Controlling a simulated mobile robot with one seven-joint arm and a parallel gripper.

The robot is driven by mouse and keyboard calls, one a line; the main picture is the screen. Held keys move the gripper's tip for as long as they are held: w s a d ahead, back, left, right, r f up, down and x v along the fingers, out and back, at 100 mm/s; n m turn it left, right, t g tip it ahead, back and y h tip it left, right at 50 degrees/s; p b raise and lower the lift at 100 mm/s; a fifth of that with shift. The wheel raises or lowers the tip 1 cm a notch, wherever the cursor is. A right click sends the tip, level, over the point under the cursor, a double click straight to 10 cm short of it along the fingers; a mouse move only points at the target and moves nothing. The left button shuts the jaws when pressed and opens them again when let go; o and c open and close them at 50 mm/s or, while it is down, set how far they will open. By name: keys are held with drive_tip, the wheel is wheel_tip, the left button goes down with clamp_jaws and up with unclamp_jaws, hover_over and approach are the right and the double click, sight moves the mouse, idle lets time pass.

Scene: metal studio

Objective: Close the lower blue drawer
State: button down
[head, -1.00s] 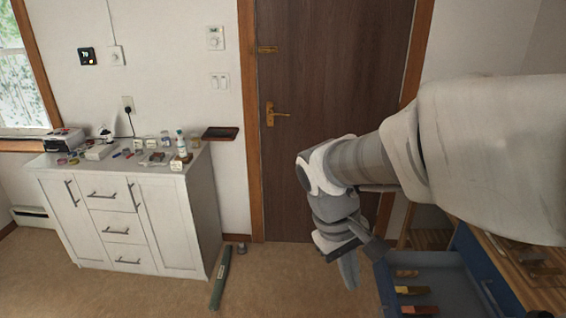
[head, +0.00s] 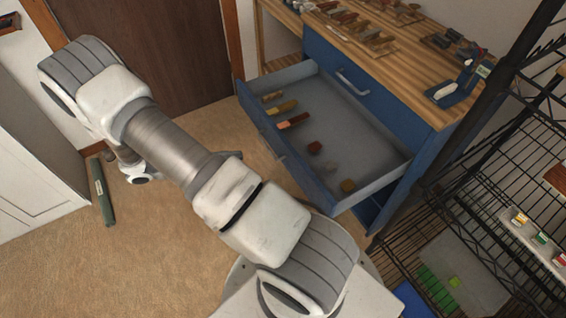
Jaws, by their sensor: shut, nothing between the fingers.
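The lower blue drawer (head: 304,181) stands pulled far out of the blue cabinet (head: 318,48) in the head view. My gripper's fingers are hidden behind the arm.
The wooden top (head: 395,62) carries several tools and blocks. A black wire rack (head: 470,190) stands close on the right. Floor between tube and drawer is mostly open.

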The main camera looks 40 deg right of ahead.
wheel_tip(320, 180, down, 11)
drive_tip(key=d+n+t+h+b, duration=0.2)
drive_tip(key=n+h+b, duration=0.1)
drive_tip(key=n, duration=0.1)
approach(293, 155)
drive_tip(key=shift+h, duration=0.4)
drive_tip(key=x, duration=0.6)
drive_tip(key=shift+s+d+f, duration=0.1)
drive_tip(key=shift+d+f, duration=0.2)
drive_tip(key=shift+d, duration=0.05)
drive_tip(key=b+x, duration=0.4)
drive_tip(key=x, duration=2.9)
drive_tip(key=shift+s+d+r, duration=0.1)
drive_tip(key=shift+d, duration=0.15)
